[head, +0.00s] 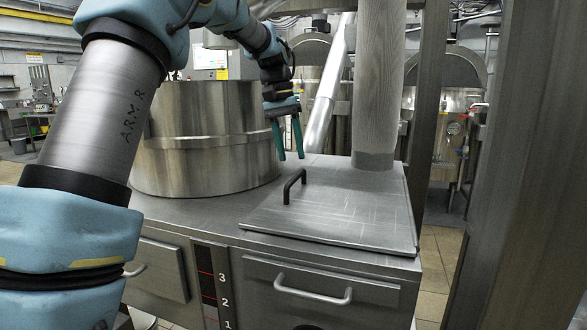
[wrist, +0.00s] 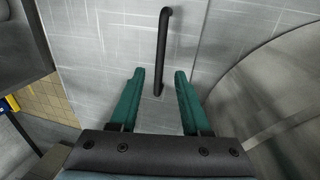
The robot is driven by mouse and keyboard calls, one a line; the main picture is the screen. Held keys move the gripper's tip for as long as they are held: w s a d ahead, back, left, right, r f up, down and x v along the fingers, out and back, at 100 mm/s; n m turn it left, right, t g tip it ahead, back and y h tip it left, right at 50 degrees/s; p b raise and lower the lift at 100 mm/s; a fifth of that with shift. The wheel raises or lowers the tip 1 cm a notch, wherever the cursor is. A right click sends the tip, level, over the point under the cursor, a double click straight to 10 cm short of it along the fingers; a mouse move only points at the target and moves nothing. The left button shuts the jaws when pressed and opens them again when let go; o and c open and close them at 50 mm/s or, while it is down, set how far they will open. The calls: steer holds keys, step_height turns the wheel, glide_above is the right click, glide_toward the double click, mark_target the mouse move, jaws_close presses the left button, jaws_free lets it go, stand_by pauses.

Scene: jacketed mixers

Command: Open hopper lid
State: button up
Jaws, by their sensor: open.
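The hopper lid (head: 340,212) is a flat grey metal plate on top of the steel cabinet, and it lies shut. A black bar handle (head: 293,186) stands up near its left edge. My gripper (head: 290,157) is open and empty, above and slightly left of the handle in the head view, with its green fingers pointing down. In the wrist view the handle (wrist: 162,50) lies ahead of the gap between the green fingertips (wrist: 160,73), its near end close to that gap. The lid (wrist: 105,40) fills the upper middle there. I see no contact with the handle.
A round steel vessel (head: 205,140) stands left of the lid, close to my gripper. A grey vertical duct (head: 377,85) rises at the lid's back. A drawer (head: 320,290) with a bar handle is below in front. A steel post (head: 500,190) stands at right.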

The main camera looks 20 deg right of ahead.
mark_target(296, 175)
steer(key=f, duration=0.4)
steer(key=shift+s+d+f, duration=0.35)
steer(key=shift+d, duration=0.05)
jaws_close()
stand_by(1.1)
